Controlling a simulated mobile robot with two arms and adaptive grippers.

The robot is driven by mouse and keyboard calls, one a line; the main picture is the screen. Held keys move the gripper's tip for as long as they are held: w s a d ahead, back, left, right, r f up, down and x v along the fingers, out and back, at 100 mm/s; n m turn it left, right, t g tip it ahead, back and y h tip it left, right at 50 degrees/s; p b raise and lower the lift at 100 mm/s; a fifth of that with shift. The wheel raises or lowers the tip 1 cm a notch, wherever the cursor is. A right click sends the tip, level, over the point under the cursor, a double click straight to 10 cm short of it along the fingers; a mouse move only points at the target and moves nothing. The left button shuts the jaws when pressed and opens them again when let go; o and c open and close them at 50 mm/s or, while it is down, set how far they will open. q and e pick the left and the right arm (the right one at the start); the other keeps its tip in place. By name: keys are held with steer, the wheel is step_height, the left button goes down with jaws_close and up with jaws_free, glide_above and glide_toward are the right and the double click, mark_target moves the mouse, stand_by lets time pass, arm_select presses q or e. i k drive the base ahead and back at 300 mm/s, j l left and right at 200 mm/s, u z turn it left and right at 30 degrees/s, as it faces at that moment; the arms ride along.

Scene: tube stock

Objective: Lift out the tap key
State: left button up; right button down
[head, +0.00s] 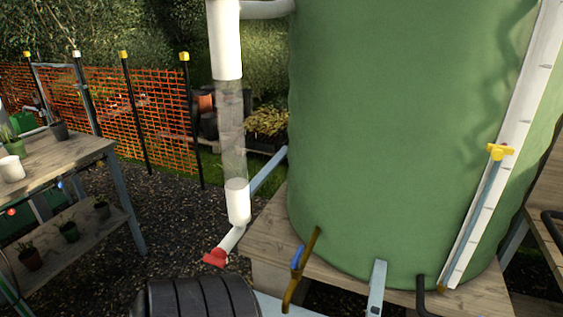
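A yellow T-shaped handle (500,152) sits on a long, thin blue-grey shaft (480,209), which slants down to the left in front of the green tank (400,130). It looks like the tap key, but I cannot be sure. A white strip with tick marks (516,106) runs beside it, and I cannot tell whether they touch. A brass tap with a blue lever (297,260) is low at the tank's front. Neither of my grippers is in view.
A white downpipe (238,203) with a clear middle section and a red end (215,258) stands left of the tank. The tank rests on a wooden platform (262,243). A potting bench (60,160) is at left. A black ribbed cylinder (195,299) is at the bottom.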

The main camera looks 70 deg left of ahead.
mark_target(296, 263)
steer(key=u, duration=1.95)
